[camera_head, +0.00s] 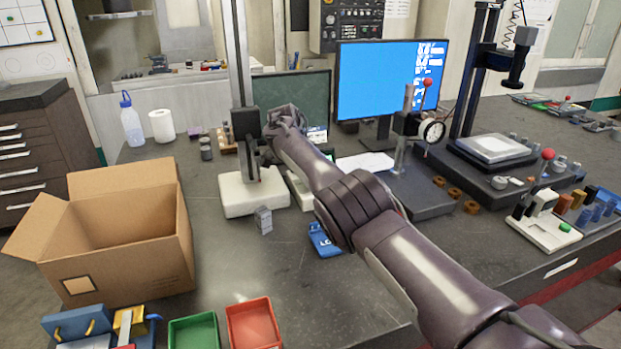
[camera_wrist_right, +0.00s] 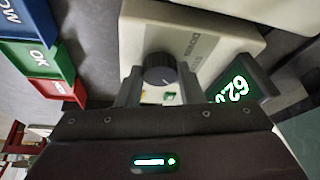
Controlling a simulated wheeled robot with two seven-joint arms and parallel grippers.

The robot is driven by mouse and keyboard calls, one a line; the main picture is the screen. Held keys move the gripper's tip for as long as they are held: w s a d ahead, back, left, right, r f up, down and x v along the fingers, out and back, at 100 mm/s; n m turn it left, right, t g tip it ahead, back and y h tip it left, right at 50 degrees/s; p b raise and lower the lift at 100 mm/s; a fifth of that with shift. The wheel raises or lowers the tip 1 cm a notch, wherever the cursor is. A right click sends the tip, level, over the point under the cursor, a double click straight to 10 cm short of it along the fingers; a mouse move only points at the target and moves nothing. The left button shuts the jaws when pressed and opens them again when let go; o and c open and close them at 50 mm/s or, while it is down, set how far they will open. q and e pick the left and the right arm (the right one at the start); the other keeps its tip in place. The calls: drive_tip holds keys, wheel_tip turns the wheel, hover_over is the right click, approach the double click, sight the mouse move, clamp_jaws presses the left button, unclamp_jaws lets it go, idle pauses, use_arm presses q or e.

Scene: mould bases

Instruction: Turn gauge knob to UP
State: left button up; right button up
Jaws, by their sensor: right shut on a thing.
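The gauge knob (camera_wrist_right: 158,70) is a dark round knob on a white housing (camera_wrist_right: 205,35) in the right wrist view. It sits between the two fingers of my right gripper (camera_wrist_right: 158,92), which is shut on it. A printed word that looks like DOWN is on the housing beside the knob. Where the knob's mark points is too small to tell. A green-lit display (camera_wrist_right: 236,88) reads about 62, partly cut by a finger. In the head view my right gripper (camera_head: 285,120) is beside a tall gauge column (camera_head: 240,60), and the knob is hidden there. My left gripper is not in view.
A white-based stand (camera_head: 253,193) and a small grey block (camera_head: 263,220) are near my right arm. An open cardboard box (camera_head: 120,235), a green bin (camera_head: 193,331) and a red bin (camera_head: 253,325) stand at the left front. A monitor (camera_head: 375,80) is behind.

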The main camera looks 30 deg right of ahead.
drive_tip(key=o, duration=1)
wheel_tip(320, 180, up, 8)
drive_tip(key=shift+r, duration=0.25)
wheel_tip(320, 180, up, 12)
drive_tip(key=p, duration=0.9)
drive_tip(key=shift+f, duration=0.25)
